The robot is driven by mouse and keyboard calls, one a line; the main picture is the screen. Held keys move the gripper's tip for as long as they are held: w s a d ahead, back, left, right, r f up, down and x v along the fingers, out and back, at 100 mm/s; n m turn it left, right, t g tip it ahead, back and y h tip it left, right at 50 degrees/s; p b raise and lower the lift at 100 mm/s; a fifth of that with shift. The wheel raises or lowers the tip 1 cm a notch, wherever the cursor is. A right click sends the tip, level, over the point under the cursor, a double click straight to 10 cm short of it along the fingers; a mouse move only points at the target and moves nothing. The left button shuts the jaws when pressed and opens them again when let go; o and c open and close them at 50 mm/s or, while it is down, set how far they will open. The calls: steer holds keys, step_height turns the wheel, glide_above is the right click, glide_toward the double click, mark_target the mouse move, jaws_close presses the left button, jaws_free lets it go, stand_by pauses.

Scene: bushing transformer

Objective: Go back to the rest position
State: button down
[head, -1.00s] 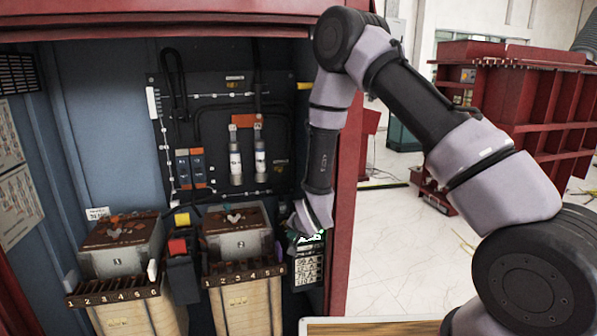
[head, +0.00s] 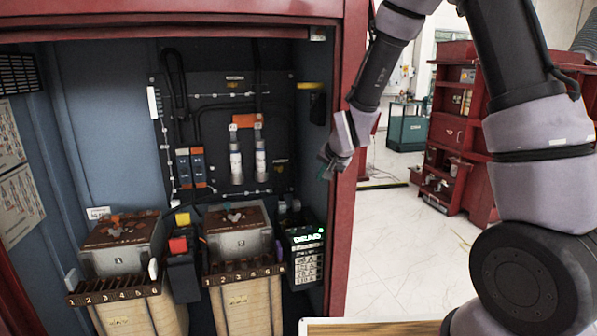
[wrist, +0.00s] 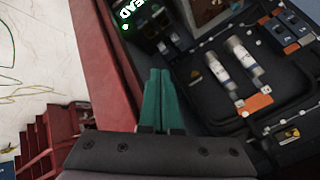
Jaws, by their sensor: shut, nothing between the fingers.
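My arm rises from the gripper and bends down to the right in the head view. The meter with the green lit display (head: 306,250) stands inside the cabinet at the lower right, below and apart from the gripper. Its display also shows at the top of the wrist view (wrist: 130,14).
The red cabinet frame (head: 346,215) is close beside the gripper. Inside are two numbered boxes (head: 120,250) (head: 240,238), fuses (head: 247,158) and cables. A red shelf unit (head: 455,130) and a teal cart (head: 407,128) stand behind on the right. Pale floor between is clear.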

steer(key=s+d+r, duration=0.5)
steer(key=d+r, duration=0.1)
steer(key=r, duration=0.2)
steer(key=s+d+r, duration=0.5)
steer(key=r, duration=0.4)
steer(key=s+d+r, duration=0.3)
steer(key=s, duration=0.5)
steer(key=s+d+r, duration=0.2)
steer(key=s+d, duration=0.1)
steer(key=s, duration=0.6)
steer(key=shift+d+r+n+g+h, duration=0.4)
